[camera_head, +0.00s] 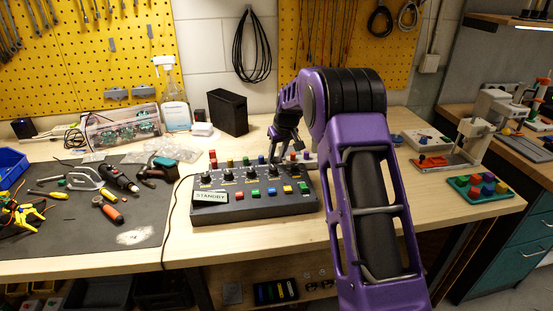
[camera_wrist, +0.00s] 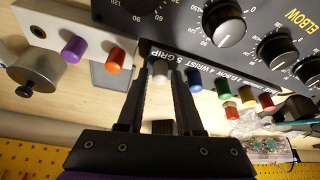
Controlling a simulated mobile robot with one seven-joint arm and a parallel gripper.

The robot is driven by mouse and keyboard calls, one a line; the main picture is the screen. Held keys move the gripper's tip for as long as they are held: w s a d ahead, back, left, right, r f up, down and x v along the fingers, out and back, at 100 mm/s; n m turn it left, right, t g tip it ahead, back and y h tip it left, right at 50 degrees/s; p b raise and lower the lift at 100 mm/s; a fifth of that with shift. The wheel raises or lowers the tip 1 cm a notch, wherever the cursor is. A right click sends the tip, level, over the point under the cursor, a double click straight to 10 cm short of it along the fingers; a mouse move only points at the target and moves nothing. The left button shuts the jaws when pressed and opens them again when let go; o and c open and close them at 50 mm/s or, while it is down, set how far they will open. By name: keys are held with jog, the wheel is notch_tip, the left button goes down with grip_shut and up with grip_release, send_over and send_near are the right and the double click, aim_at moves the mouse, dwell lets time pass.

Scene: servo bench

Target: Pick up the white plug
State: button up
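The white plug (camera_wrist: 160,71) stands at the back edge of the black control box, between the blue plug (camera_wrist: 194,80) and the orange plug (camera_wrist: 116,61). My gripper (camera_wrist: 161,68) is around it, one finger on each side near the tips. The fingers stand apart with what looks like a thin gap to the plug; contact is hard to judge. In the camera_head view my gripper (camera_head: 275,157) points down behind the control box (camera_head: 255,206), and I cannot make out the white plug there.
Green (camera_wrist: 223,91), yellow and red plugs line the box's back edge. A purple plug (camera_wrist: 73,48) and a metal knob (camera_wrist: 35,72) are on the other side. Dials and colored buttons cover the box. A black case (camera_head: 228,112) stands behind; tools lie on the dark mat (camera_head: 110,235).

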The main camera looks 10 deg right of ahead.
grip_shut()
jog(key=shift+r, duration=0.15)
